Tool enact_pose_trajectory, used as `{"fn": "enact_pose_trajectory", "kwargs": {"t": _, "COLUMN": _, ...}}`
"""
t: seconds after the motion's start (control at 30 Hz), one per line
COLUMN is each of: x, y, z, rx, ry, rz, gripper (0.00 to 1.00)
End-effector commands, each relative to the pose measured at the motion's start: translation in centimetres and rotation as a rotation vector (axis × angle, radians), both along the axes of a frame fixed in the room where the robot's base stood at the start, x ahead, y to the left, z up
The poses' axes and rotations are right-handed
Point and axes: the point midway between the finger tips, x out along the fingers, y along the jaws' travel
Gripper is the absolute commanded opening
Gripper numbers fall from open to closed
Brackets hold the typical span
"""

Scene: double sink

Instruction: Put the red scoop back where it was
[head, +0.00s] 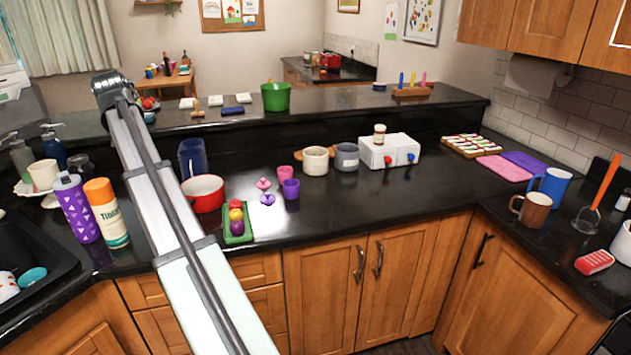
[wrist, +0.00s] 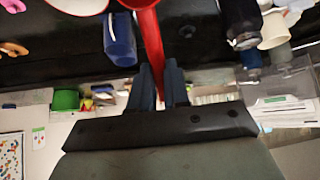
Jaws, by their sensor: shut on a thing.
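My gripper (wrist: 160,82) is shut on the red scoop (wrist: 150,38) in the wrist view. The scoop's red handle stands between the two dark fingers and runs away from them to the picture's top edge, where it widens. The rest of the scoop is cut off there. In the head view my arm reaches from the bottom middle to the upper left over the counter. Its far end hides the fingers, and I cannot make out the scoop there.
A red pot (head: 204,196) and a blue cup (head: 192,156) stand right of my arm; the cup (wrist: 119,42) shows beside the scoop. A purple bottle (head: 76,208) and an orange-capped bottle (head: 107,214) stand left. The counter's middle front has free room.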

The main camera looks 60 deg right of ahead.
Motion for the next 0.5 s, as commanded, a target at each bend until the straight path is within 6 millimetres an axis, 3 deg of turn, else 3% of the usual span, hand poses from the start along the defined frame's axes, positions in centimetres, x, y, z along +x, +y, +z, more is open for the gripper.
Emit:
{"fn": "enact_pose_trajectory", "kwargs": {"t": 0.03, "x": 0.1, "y": -2.2, "z": -0.3, "rx": 0.012, "ry": 0.014, "rz": -0.016, "gripper": 0.0}}
{"fn": "enact_pose_trajectory", "kwargs": {"t": 0.1, "x": -0.3, "y": -4.9, "z": -0.9, "rx": 0.025, "ry": 0.033, "rz": -0.033, "gripper": 0.0}}
{"fn": "enact_pose_trajectory", "kwargs": {"t": 0.5, "x": -4.8, "y": -19.6, "z": -5.1, "rx": 0.113, "ry": 0.137, "rz": -0.132, "gripper": 0.0}}
